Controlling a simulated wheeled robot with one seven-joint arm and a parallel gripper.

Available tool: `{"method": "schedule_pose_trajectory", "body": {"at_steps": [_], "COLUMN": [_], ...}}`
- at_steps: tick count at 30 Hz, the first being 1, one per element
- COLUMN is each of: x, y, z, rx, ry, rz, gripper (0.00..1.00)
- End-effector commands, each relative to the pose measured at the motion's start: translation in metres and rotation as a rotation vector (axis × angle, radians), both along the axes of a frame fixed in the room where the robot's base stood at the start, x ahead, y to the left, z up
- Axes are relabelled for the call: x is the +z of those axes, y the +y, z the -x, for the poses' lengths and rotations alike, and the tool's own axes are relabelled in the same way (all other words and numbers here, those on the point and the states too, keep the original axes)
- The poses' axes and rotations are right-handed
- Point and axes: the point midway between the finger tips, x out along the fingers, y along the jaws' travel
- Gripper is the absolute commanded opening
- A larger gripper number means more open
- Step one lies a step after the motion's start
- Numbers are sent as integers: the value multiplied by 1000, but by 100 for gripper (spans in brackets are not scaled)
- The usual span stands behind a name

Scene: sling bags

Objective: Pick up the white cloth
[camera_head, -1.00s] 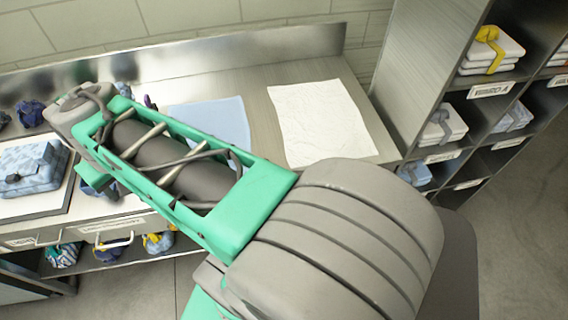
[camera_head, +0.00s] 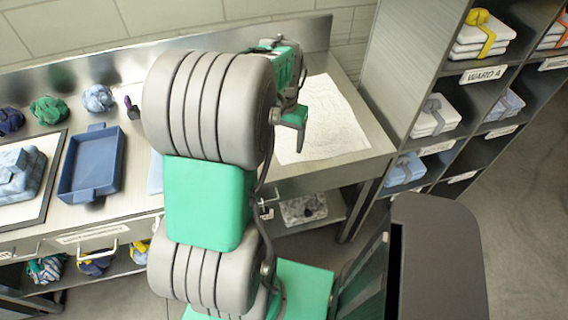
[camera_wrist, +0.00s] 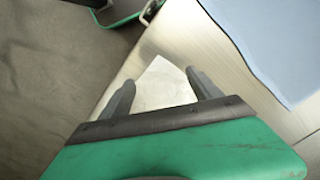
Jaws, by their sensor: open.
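The white cloth (camera_head: 335,125) lies flat on the right end of the metal counter, partly hidden by my arm in the head view. In the wrist view a pale patch with a pointed corner, which looks like the white cloth (camera_wrist: 161,84), shows between the fingers. My gripper (camera_wrist: 159,80) is open, with its two dark fingers apart and nothing visibly held. I cannot tell how high the fingers are above the cloth. In the head view my arm reaches over the left part of the cloth, and the fingertips are not clear.
A blue cloth (camera_wrist: 285,40) lies on the counter beside it, mostly hidden by my arm in the head view. A blue tray (camera_head: 92,165) and several rolled bundles stand to the left. A shelf unit (camera_head: 400,90) with folded stacks rises just right of the cloth.

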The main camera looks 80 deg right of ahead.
Motion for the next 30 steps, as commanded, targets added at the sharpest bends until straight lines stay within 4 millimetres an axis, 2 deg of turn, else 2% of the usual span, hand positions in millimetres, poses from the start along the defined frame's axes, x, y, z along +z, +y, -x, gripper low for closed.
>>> {"method": "schedule_pose_trajectory", "body": {"at_steps": [1, 3, 10, 21, 30], "x": [-17, -29, -61, -65, -65], "y": [1, 1, 1, 0, 0], "z": [0, 0, 0, 0, 0], "rx": [0, 1, 1, 2, 2], "ry": [0, 0, 0, 0, 0], "rz": [-2, -2, -1, 0, -1], "gripper": [73, 73, 73, 72, 60]}}
